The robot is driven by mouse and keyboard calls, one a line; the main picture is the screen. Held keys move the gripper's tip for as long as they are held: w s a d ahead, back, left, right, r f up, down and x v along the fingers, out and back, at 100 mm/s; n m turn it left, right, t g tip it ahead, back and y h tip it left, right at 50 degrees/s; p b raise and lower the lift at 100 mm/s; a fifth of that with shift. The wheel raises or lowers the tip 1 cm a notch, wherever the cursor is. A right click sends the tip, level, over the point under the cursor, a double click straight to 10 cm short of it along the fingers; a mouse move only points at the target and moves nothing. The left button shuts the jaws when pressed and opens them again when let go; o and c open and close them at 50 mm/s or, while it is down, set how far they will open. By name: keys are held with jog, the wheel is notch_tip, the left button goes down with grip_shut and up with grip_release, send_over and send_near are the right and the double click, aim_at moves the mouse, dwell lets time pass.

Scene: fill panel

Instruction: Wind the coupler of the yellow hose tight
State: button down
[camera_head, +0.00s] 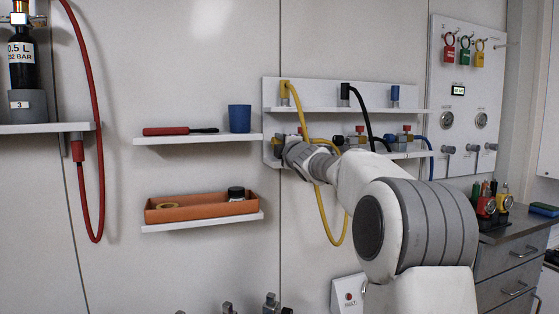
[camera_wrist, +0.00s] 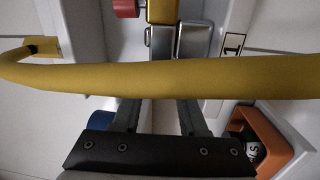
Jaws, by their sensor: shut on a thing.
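The yellow hose (camera_head: 322,205) hangs from the upper rail of the wall rack and loops down below the lower rail. In the wrist view the hose (camera_wrist: 240,78) crosses the whole picture in front of my fingers. My gripper (camera_head: 288,152) is at the left end of the rack's lower rail. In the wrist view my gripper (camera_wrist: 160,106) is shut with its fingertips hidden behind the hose. It appears to hold the hose's coupler, which is also hidden. A metal fitting (camera_wrist: 162,42) with a yellow part above it shows just beyond the hose, beside a label 1.
A black hose (camera_head: 362,112) and a blue hose (camera_head: 431,160) are on the rack to the right. A shelf with a blue cup (camera_head: 239,118) and red-handled tool (camera_head: 168,131) is to the left. An orange tray (camera_head: 190,214) sits on the shelf below.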

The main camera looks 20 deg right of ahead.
jog(key=shift+f+t+b, duration=0.1)
jog(key=shift+t+b, duration=0.2)
jog(key=shift+b, duration=0.55)
jog(key=c, duration=0.7)
grip_release()
jog(key=s, duration=0.5)
jog(key=s+f, duration=0.1)
jog(key=s, duration=0.5)
jog(key=s+f, duration=0.1)
jog(key=s, duration=0.5)
jog(key=shift+s+a, duration=0.15)
jog(key=shift+a, duration=0.25)
